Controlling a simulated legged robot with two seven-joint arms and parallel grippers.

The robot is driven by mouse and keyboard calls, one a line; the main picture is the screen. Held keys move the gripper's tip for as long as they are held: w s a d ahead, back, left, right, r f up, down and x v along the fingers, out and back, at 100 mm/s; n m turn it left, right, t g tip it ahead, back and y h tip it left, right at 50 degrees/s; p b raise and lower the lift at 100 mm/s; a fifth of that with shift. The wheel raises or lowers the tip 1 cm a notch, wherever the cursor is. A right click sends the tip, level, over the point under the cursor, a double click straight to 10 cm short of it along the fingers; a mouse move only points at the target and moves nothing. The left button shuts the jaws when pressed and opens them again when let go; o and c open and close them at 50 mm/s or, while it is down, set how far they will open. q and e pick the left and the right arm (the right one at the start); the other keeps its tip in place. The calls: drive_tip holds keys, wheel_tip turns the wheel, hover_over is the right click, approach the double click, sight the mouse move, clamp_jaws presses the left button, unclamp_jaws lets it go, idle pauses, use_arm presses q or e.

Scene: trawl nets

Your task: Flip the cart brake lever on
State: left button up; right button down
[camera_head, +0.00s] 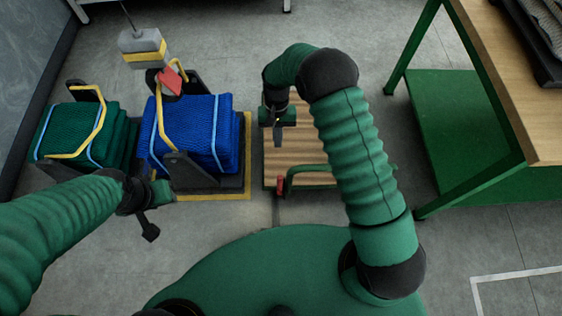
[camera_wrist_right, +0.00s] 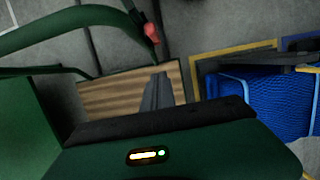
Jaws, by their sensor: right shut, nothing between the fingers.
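The cart (camera_head: 296,160) has a wooden slatted deck and a green tube handle (camera_head: 310,169). Its brake lever (camera_head: 280,184) is short with a red end, at the deck's near left corner. The red end also shows in the right wrist view (camera_wrist_right: 151,31), near the top, on a dark bar. My right gripper (camera_head: 278,138) hangs over the deck, on the far side of the lever and apart from it. Its fingers (camera_wrist_right: 157,92) are together and empty. My left gripper (camera_head: 149,231) is at the lower left, near the blue stack; its jaws are unclear.
A grey and yellow block (camera_head: 142,46) with a red part hangs above the blue stack. A green-framed wooden bench (camera_head: 515,80) stands right. Floor between cart and bench is clear.

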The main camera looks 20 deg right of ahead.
sight(280, 185)
drive_tip(key=s+a+f+b, duration=0.1)
drive_tip(key=s+f+b, duration=0.2)
drive_tip(key=s+f, duration=0.3)
wheel_tip(280, 185, down, 4)
drive_tip(key=shift+a+r, duration=0.25)
drive_tip(key=shift+s, duration=0.15)
drive_tip(key=shift+s+a+r+p, duration=0.15)
drive_tip(key=shift+s+a+p, duration=0.1)
drive_tip(key=shift+s+p, duration=0.65)
drive_tip(key=shift+w, duration=0.15)
